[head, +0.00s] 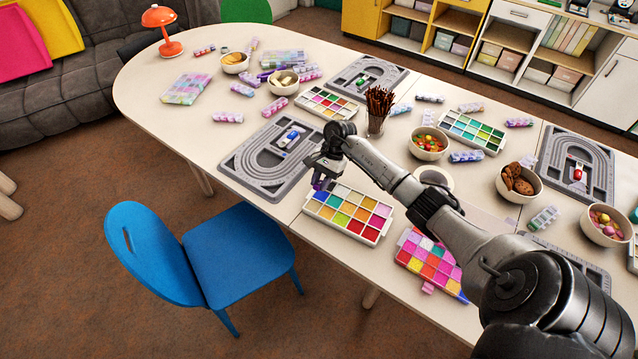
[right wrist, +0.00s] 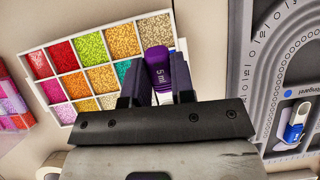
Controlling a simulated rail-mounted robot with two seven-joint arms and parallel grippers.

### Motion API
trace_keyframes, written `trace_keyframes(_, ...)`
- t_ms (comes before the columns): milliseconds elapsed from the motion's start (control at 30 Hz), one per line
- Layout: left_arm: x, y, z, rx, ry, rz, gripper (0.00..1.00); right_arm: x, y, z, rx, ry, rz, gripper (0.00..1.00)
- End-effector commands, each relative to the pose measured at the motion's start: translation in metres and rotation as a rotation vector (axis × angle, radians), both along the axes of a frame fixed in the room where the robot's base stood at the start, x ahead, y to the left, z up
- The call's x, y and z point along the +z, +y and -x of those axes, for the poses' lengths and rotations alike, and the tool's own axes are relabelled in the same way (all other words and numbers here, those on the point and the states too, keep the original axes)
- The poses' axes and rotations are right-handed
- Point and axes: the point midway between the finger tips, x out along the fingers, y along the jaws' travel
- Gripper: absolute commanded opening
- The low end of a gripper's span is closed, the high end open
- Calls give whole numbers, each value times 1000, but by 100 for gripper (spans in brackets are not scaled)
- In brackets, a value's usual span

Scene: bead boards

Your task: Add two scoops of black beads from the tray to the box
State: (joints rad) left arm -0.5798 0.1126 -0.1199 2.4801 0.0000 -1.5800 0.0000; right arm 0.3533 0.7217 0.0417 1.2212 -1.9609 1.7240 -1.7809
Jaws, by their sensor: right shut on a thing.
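My right gripper (head: 322,178) is shut on a purple scoop (right wrist: 158,70) marked "5 ml". It holds the scoop at the far left corner of a white bead tray (head: 348,212), which also shows in the right wrist view (right wrist: 102,58). The tray's compartments hold red, green, gold, orange, pink and teal beads. My gripper hides part of it, and I cannot make out black beads. The scoop's bowl is not clearly visible. I cannot tell which thing is the box. My left gripper is not in view.
A grey bead board (head: 240,172) with a small blue-and-white piece (head: 290,138) lies beyond the tray. A pink-and-red bead tray (head: 432,262) lies nearer me. A blue chair (head: 235,250) is at the table's edge.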

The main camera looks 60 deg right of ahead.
Motion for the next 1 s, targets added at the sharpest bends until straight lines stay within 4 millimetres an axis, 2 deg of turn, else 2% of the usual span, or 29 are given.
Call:
trace_keyframes(133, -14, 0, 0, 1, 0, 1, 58, -12, -5, -1, -1, 3, -78, 2)
trace_keyframes(500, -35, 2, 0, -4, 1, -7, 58, -28, -9, -1, 1, 2, -66, 2)
trace_keyframes(1000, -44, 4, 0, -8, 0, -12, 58, -35, -11, -1, 2, 3, -68, 2)
